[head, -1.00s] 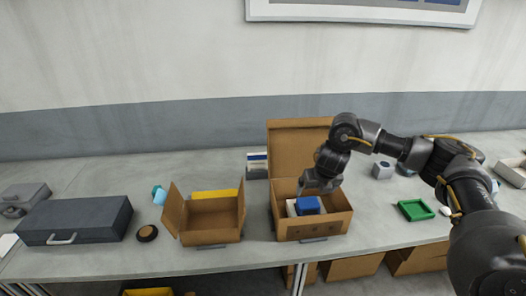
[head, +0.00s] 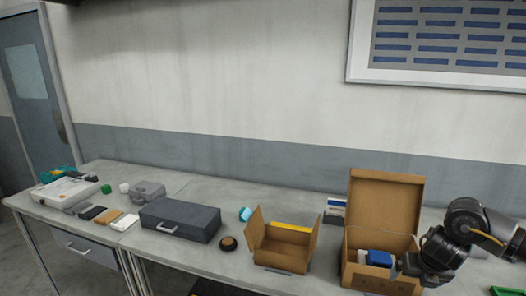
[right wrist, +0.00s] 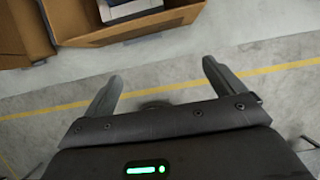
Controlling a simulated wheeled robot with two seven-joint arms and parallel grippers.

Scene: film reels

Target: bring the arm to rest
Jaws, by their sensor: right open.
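My right gripper (head: 408,266) is at the right side of the open cardboard box (head: 366,279) in the head view, partly covering its right wall. In the right wrist view its two fingers (right wrist: 160,82) stand wide apart with nothing between them, above the floor. The same box (right wrist: 110,32) shows at the top left of that view, beyond the fingertips. A blue and white item (head: 378,258) lies inside the box. The right forearm enters from the right edge of the head view. My left gripper is not in view.
A smaller open cardboard box (head: 284,257) stands to the left, with a dark round reel (head: 228,243) and a dark grey case (head: 180,219) beyond it. A green tray (head: 507,291) is at the lower right edge. Bare floor with a yellow line (right wrist: 260,72) lies below the gripper.

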